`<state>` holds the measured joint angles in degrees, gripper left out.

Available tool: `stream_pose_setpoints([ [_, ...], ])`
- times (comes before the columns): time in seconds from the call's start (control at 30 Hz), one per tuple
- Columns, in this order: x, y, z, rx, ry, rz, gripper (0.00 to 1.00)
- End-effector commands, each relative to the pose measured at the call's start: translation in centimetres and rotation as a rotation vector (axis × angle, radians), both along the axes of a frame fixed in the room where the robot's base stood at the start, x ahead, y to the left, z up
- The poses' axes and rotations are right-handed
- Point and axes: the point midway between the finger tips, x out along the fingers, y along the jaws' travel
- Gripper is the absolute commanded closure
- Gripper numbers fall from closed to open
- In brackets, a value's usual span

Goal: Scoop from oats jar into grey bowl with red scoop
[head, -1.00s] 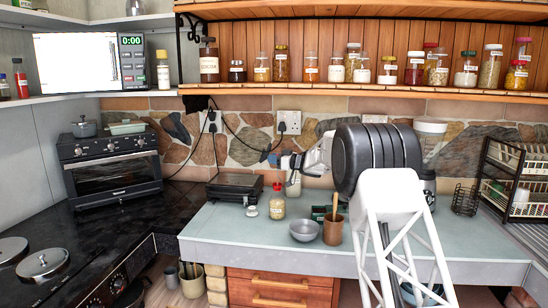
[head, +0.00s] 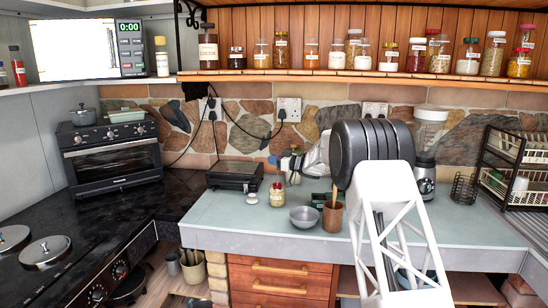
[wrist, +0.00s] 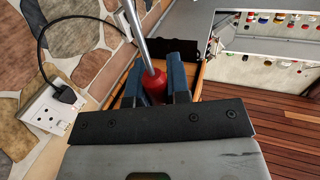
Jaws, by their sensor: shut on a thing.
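The oats jar (head: 277,196) is a small clear jar of pale contents, standing upright on the pale worktop. A white lid (head: 252,198) lies beside it. The grey bowl (head: 303,217) sits just in front of the jar, to the right; I cannot make out any contents. My gripper (head: 291,166) is above and slightly right of the jar. In the wrist view, my gripper (wrist: 153,76) is shut on the red handle of the scoop (wrist: 156,88). Its metal shaft runs out of the top of that view, so the scoop's head is hidden there.
A brown pot (head: 332,218) holding a wooden utensil stands right of the bowl. A black grill (head: 235,176) is behind left, and a blender (head: 425,175) behind right. Wall sockets (head: 289,109) are behind. The worktop's front left is clear.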

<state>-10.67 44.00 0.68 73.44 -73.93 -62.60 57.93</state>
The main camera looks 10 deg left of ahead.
Motion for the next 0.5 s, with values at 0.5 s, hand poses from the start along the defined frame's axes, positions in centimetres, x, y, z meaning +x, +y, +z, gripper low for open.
stream_pose_setpoints([
  [0.5, 0.0, 0.0, -3.2, 0.001, 0.001, 0.0, 1.0],
])
